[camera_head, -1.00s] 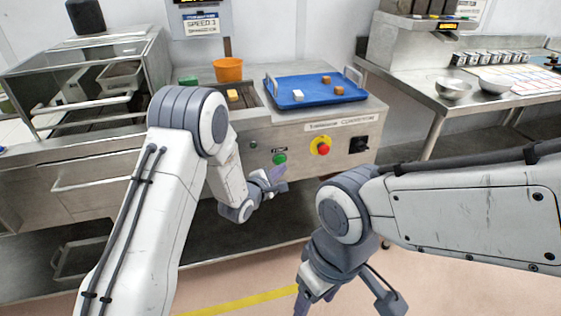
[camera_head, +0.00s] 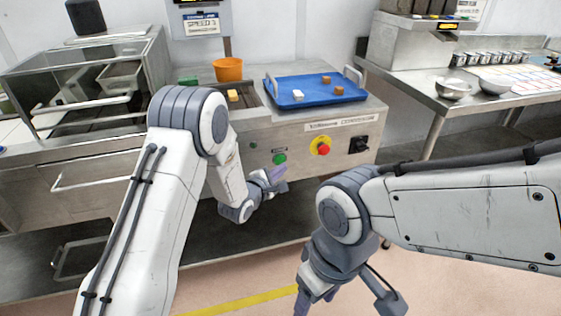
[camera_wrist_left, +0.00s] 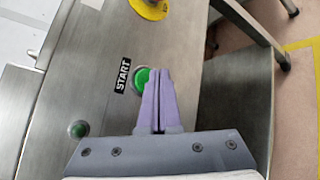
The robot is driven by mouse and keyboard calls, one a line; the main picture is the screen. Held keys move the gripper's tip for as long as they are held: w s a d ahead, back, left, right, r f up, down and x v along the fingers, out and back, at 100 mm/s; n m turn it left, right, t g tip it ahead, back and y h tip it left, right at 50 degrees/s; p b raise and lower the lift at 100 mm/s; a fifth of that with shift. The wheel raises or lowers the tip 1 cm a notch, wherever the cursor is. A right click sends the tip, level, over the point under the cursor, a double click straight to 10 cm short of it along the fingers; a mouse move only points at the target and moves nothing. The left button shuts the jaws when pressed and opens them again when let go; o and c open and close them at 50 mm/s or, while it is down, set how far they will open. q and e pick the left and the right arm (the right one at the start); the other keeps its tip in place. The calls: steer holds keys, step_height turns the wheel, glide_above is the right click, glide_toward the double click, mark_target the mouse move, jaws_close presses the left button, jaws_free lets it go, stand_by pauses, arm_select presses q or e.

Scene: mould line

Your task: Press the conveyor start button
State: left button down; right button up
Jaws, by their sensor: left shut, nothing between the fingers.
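The green conveyor start button (camera_head: 279,159) is on the front panel of the steel conveyor, under a small label. In the left wrist view the green button (camera_wrist_left: 142,78) sits beside a black START label (camera_wrist_left: 123,76), partly hidden by my fingers. My left gripper (camera_head: 281,178) is shut and empty, just below the button in the head view. In the wrist view its fingertips (camera_wrist_left: 159,72) overlap the button's edge; I cannot tell if they touch it. My right gripper (camera_head: 345,303) hangs low at the front, fingers apart, with nothing seen between them.
A red button on a yellow plate (camera_head: 320,145) and a black switch (camera_head: 358,145) are right of the start button. A smaller green button (camera_wrist_left: 78,129) is also on the panel. On top are a blue tray (camera_head: 310,98) with several small blocks and an orange pot (camera_head: 228,69).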

arm_select(q)
steer(key=shift+w, duration=0.15)
stand_by(0.6)
steer(key=shift+w+a, duration=0.15)
steer(key=shift+w, duration=0.1)
